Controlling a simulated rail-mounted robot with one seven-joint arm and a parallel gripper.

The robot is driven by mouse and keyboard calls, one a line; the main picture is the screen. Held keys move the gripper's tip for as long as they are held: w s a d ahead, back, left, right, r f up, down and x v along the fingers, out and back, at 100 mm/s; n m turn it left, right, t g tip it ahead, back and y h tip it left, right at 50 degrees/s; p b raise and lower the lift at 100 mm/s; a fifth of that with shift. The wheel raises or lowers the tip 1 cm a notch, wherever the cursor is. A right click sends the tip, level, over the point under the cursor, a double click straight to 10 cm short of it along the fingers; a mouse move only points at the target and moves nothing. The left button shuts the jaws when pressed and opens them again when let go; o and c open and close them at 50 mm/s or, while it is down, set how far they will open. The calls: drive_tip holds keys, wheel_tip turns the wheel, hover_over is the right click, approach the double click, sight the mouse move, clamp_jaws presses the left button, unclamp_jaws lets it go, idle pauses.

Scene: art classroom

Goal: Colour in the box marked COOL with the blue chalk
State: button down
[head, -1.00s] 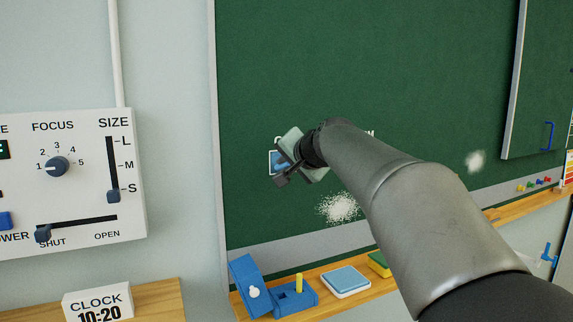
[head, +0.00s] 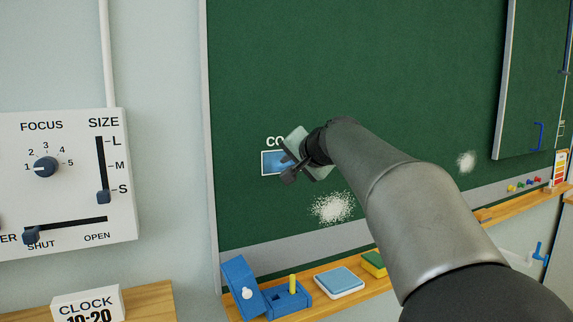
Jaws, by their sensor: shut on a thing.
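The box on the green chalkboard (head: 300,80) has a white outline and a label above it, of which "CO" shows. The box (head: 270,163) is filled with blue over the part I can see; its right side is hidden behind my gripper. My gripper (head: 289,173) is at the board, over the right part of the box. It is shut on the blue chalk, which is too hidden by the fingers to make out.
White chalk smudges (head: 333,208) mark the board below the box. The ledge holds a blue open box (head: 290,299) with a yellow stick, a blue-topped pad (head: 339,281) and a yellow-green sponge (head: 374,263). A control panel (head: 60,180) hangs at left.

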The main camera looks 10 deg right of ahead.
drive_tip(key=shift+d, duration=0.2)
drive_tip(key=shift+w+d, duration=0.15)
drive_tip(key=shift+d, duration=0.55)
drive_tip(key=shift+d, duration=0.15)
drive_tip(key=shift+w+d, duration=0.25)
drive_tip(key=shift+d, duration=0.45)
drive_tip(key=shift+d, duration=0.1)
drive_tip(key=shift+w+d, duration=0.15)
drive_tip(key=shift+d, duration=0.65)
drive_tip(key=shift+d, duration=0.1)
drive_tip(key=shift+w+d, duration=0.15)
drive_tip(key=shift+d, duration=0.5)
